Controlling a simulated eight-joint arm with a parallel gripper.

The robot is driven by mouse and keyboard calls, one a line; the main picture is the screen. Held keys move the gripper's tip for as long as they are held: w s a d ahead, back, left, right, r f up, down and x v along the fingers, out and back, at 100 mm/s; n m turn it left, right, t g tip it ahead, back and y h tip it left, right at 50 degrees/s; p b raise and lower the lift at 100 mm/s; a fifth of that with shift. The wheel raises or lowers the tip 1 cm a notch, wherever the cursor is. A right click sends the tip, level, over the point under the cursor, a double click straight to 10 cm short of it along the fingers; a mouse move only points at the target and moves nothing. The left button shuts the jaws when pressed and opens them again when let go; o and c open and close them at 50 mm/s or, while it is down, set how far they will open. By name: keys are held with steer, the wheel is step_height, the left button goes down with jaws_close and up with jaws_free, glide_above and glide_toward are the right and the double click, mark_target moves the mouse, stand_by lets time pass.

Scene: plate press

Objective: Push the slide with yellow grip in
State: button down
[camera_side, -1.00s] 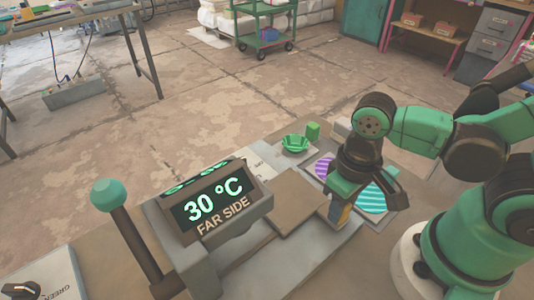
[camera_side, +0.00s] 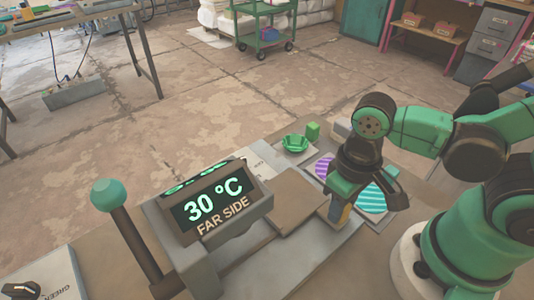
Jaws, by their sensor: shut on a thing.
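My gripper (camera_side: 342,202) points down, with its jaws shut on the yellow grip (camera_side: 340,213). The grip is at the right end of the flat brown slide plates (camera_side: 297,190), which lie just right of the press. The press has a tilted display (camera_side: 213,202) reading "30 °C" and "FAR SIDE". The inner ends of the plates are hidden behind the press housing. How the grip joins its plate is partly covered by my fingers.
A lever with a teal knob (camera_side: 107,193) stands left of the press.

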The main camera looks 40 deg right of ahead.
steer(key=a, duration=0.7)
steer(key=shift+a, duration=0.35)
steer(key=c, duration=0.6)
jaws_free()
steer(key=shift+r, duration=2.8)
